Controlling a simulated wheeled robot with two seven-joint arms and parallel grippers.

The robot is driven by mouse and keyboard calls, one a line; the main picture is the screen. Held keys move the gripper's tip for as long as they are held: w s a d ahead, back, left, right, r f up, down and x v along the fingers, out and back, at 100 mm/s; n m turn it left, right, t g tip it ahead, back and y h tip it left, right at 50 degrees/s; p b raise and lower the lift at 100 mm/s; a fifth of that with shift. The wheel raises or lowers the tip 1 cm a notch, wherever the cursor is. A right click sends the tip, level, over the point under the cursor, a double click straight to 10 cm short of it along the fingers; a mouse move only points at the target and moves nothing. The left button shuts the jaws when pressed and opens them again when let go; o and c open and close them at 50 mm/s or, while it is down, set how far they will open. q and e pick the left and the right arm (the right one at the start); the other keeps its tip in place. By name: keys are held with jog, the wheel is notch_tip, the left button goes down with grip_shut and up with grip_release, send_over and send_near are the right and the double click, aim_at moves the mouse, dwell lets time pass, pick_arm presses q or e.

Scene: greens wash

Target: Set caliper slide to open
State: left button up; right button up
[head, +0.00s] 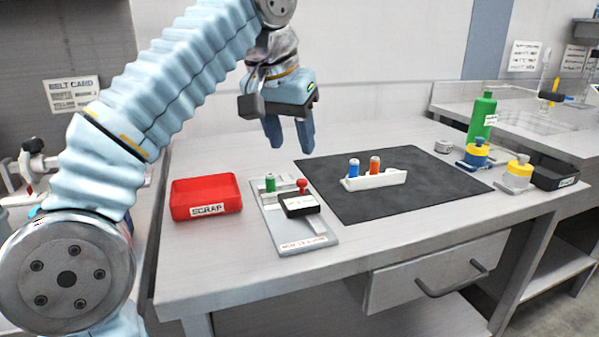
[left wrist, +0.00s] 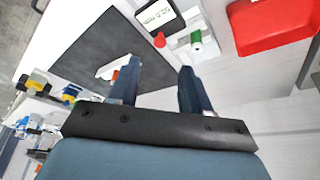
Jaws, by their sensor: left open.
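A light grey plate (head: 295,238) with a printed label lies on the table, left of the dark mat. On it sit a black sliding block (head: 298,204) with a white patch, a red knob (head: 302,186) and a green cylinder (head: 270,183); this looks like the caliper. The red knob (left wrist: 159,40) and green cylinder (left wrist: 196,42) also show in the left wrist view, beyond the fingertips. My left gripper (head: 290,138) is open and empty, above and behind the plate, apart from it. I cannot tell the slide's exact setting. My right gripper is not in view.
A red scrap tray (head: 205,207) stands left of the plate. On the dark mat (head: 400,207), a white holder (head: 377,180) carries a blue and an orange cylinder. A green bottle (head: 482,118) and yellow-blue containers stand at the right. The table's front strip is clear.

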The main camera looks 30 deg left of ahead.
aim_at(302, 181)
pick_arm(q)
jog(key=b+x, duration=0.2)
jog(key=x, duration=0.5)
jog(key=shift+f, duration=0.25)
jog(key=shift+w+f+b, duration=0.3)
jog(key=shift+f, duration=0.3)
jog(key=shift+c, duration=0.4)
grip_shut()
